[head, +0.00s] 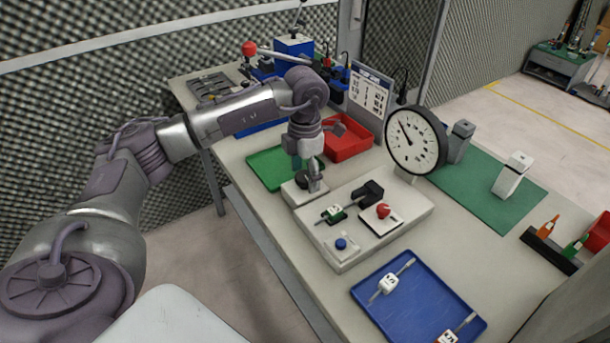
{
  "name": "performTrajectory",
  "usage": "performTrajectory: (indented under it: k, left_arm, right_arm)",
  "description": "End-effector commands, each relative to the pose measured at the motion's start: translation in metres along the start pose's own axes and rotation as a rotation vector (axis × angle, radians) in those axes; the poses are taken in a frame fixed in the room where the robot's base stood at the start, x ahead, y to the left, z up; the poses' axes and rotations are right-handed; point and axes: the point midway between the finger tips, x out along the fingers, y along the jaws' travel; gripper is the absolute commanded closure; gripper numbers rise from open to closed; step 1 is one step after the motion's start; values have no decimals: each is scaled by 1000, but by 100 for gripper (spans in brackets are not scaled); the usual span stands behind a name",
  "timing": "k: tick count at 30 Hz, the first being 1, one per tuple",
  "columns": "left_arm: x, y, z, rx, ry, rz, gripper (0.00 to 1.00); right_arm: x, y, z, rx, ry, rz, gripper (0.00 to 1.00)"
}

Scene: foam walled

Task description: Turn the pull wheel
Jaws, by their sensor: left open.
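A white control panel (350,248) lies on the workbench. At its far left end a dark round part (302,181), which looks like the pull wheel, sits on a white base. My left gripper (307,181) points down at this part, its fingers open and at or just above it. The fingers partly hide the part, and I cannot tell if they touch it. My right gripper is not in view.
The panel also bears a red knob (382,210), a black block (371,191) and a blue button (341,243). A round gauge (415,140) stands behind. A green tray (266,167), red bin (347,146) and blue tray (415,305) are nearby.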

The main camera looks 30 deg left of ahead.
Motion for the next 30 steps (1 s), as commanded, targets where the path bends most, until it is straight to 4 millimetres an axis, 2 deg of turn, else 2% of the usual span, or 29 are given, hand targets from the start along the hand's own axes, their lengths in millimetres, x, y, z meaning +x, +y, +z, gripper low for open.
performTrajectory:
  k: [9, 15, 21, 30]
  left_arm:
    - [-67, 1, 1, 0, -6, 3, 26]
    - [-99, 1, 1, -1, -4, 2, 26]
    - [-111, 0, 0, 0, -2, 1, 26]
    - [-111, 0, 0, 0, -2, 1, 26]
  right_arm:
    - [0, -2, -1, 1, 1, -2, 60]
    - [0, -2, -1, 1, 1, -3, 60]
    - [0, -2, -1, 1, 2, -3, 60]
    - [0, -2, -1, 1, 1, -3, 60]
